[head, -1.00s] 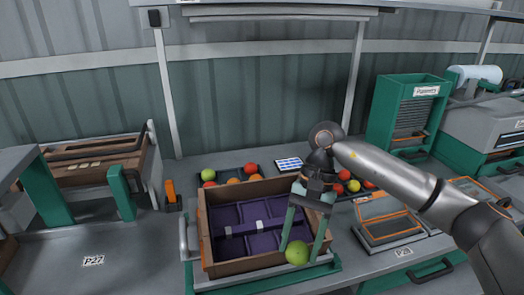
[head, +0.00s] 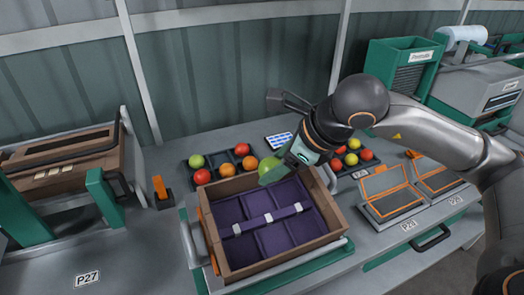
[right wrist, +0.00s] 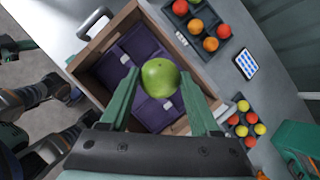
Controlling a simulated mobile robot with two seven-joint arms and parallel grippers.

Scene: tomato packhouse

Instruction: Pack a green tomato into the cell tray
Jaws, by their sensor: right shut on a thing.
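My right gripper (head: 272,172) is shut on a green tomato (head: 264,164), above the back edge of the cell tray. In the right wrist view the tomato (right wrist: 160,78) sits between the two green fingers (right wrist: 160,98), with part of the tray behind it. The cell tray (head: 277,240) is purple, has several cells and lies inside a wooden crate (head: 337,211). The visible cells look empty; the gripper hides part of the back. A light purple bar with pale clips crosses the tray's middle. My left gripper is not in view.
Behind the crate, a dark tray (head: 212,162) holds red, orange and green tomatoes. Another tray (head: 345,172) with red and yellow ones is right of the gripper. An orange-framed panel (head: 392,196) lies to the right. The crate walls stand above the cells.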

